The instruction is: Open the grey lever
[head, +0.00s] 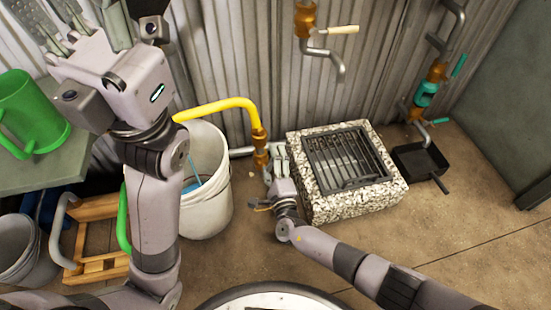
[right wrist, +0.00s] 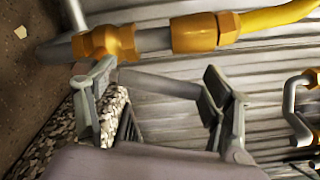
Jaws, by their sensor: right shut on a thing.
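The grey lever (right wrist: 160,84) runs out from a brass valve (right wrist: 105,42) in the right wrist view. It spans the space between the fingers of my right gripper (right wrist: 160,105), which is shut on it. In the head view my right gripper (head: 278,165) is low beside the brass fitting (head: 261,150) under the yellow pipe (head: 225,105), and it hides most of the lever. My left gripper (head: 82,22) is raised at the upper left, fingers apart and empty.
A stone-rimmed drain with a grate (head: 345,160) stands just right of my right gripper. A white bucket (head: 208,190) stands to its left. A wall tap with a cream handle (head: 330,45) is above. A black pan (head: 418,162) lies at the right.

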